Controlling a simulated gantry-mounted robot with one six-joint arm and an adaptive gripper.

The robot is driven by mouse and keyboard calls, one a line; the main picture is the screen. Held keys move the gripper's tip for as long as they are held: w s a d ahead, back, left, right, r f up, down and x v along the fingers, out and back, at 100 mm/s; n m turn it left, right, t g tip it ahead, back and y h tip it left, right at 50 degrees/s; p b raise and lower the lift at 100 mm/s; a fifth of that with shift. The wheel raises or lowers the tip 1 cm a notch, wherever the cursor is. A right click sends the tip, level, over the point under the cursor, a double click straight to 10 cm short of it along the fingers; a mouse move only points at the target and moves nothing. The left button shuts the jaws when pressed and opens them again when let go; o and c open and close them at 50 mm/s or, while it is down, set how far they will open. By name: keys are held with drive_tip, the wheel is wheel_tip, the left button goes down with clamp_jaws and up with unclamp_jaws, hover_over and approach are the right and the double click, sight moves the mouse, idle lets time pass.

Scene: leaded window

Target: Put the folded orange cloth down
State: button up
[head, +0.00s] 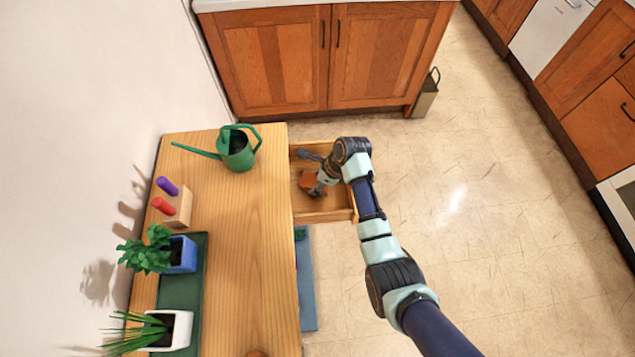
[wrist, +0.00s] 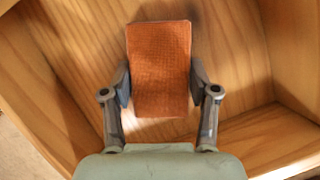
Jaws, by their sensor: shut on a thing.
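The folded orange cloth (wrist: 159,65) is a flat rectangle between the two fingers of my gripper (wrist: 159,88) in the wrist view. The fingers press on its left and right edges. In the head view my gripper (head: 318,184) reaches into an open wooden drawer (head: 326,216), and the cloth (head: 307,183) shows as a small orange patch there. The drawer's wooden floor and walls surround the cloth in the wrist view. I cannot tell whether the cloth touches the drawer floor.
The drawer is pulled out from a wooden cabinet top (head: 240,250). On it stand a green watering can (head: 238,155), a peg block (head: 178,208) with purple and red pegs, and potted plants on a green tray (head: 183,292). A second, blue drawer or panel (head: 307,285) shows below.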

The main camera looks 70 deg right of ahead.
drive_tip(key=shift+r, duration=0.1)
drive_tip(key=o, duration=1.2)
drive_tip(key=p+v, duration=0.4)
drive_tip(key=v, duration=0.8)
drive_tip(key=shift+w, duration=0.1)
